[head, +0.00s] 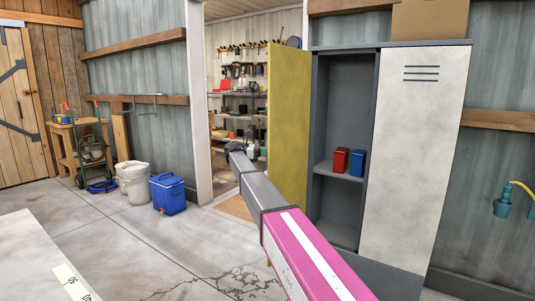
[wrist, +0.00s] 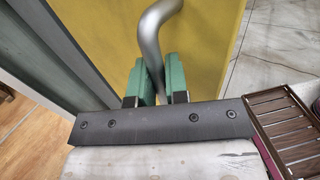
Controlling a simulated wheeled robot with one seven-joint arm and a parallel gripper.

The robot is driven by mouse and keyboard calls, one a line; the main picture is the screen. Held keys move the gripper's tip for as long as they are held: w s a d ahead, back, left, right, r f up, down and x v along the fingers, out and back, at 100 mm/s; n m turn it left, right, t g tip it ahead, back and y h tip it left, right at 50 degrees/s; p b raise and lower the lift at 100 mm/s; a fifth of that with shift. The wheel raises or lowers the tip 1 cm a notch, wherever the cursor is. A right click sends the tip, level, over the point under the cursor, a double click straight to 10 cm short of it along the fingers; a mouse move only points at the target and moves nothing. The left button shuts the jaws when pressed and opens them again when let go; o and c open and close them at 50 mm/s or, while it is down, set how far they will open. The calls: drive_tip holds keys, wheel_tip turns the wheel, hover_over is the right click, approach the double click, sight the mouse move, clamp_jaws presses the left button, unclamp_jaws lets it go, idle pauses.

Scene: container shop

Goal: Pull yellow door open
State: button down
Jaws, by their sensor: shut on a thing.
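The yellow door (head: 288,125) is the left door of a grey locker (head: 345,92). It stands swung well open, and the compartment behind it shows. In the wrist view the yellow door (wrist: 215,45) fills the middle, with a curved grey metal handle (wrist: 152,32) on it. My gripper (wrist: 159,75) has green fingers, one on each side of the handle, shut on it. In the head view my arm reaches to the left of the door's free edge; the handle and fingertips cannot be made out there.
A red container (head: 341,160) and a blue container (head: 357,163) stand on the locker's shelf. The white right door (head: 415,150) is shut. A blue cooler (head: 168,195) and white buckets (head: 133,180) stand left of the doorway. A pale table (head: 40,265) is at front left.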

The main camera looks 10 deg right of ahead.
drive_tip(key=c, duration=1.1)
unclamp_jaws()
drive_tip(key=shift+w+d, duration=0.2)
drive_tip(key=shift+c, duration=0.2)
drive_tip(key=shift+a, duration=0.15)
drive_tip(key=w+a, duration=0.1)
drive_tip(key=a, duration=0.6)
